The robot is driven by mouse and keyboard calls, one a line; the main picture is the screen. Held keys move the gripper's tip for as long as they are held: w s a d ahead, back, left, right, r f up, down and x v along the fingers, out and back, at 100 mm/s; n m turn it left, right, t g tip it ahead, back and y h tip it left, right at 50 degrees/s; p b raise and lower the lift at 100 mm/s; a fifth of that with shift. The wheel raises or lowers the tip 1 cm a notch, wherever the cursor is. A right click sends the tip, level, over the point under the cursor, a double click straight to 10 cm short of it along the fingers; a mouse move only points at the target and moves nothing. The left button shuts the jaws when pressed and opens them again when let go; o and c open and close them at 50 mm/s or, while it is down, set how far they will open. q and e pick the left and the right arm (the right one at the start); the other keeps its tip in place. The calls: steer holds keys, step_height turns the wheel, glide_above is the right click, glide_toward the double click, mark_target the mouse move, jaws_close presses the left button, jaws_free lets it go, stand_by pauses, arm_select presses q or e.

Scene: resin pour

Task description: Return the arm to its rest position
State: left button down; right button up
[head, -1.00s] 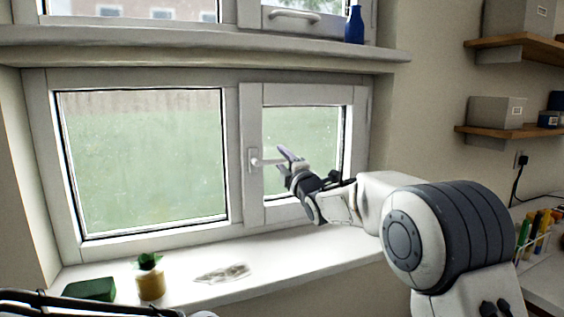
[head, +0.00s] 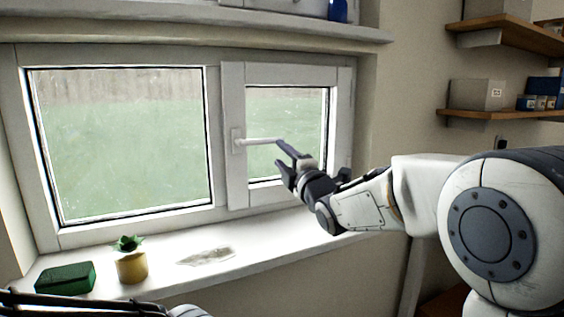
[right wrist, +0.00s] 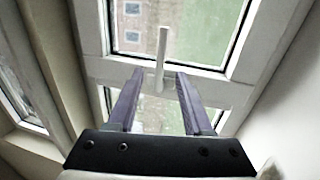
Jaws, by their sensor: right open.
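My right gripper (head: 281,155) is open and empty, in front of the small right-hand window sash. Its two dark fingers show apart in the right wrist view (right wrist: 160,77). The white window handle (head: 258,141) points sideways to the right from the sash frame, and its free end appears close to my fingertips. In the right wrist view the handle (right wrist: 161,52) lies between and beyond the fingertips, with no finger closed on it. I cannot tell whether a finger touches it. My right arm reaches in from the right. My left gripper is not seen.
The white sill (head: 300,232) holds a green block (head: 65,278), a yellow pot with a plant (head: 131,267) and a clear flat item (head: 206,256). Shelves (head: 490,116) with boxes hang on the right wall. An upper ledge (head: 200,27) runs above the window.

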steer(key=shift+s, duration=0.15)
steer(key=s+a+f+m+g+h+p, duration=0.2)
steer(key=s+f+m+g+p, duration=0.3)
steer(key=s, duration=0.4)
steer(key=s+a+f+m+g+h+p, duration=0.1)
steer(key=s+a+f+m+g+p, duration=0.25)
steer(key=s+f, duration=0.5)
steer(key=s+d+f+m+g+h+p, duration=0.1)
steer(key=s+d+m+g, duration=0.1)
steer(key=s, duration=0.6)
steer(key=s+d+f+m+g+h+p, duration=0.1)
steer(key=s+g, duration=0.3)
steer(key=s, duration=0.4)
steer(key=s+d+f+m+g+h+p, duration=0.1)
steer(key=s+d+m+g, duration=0.3)
steer(key=s, duration=0.4)
steer(key=shift+s+f+h, duration=0.25)
steer(key=shift+f+h, duration=0.15)
steer(key=shift+f, duration=0.5)
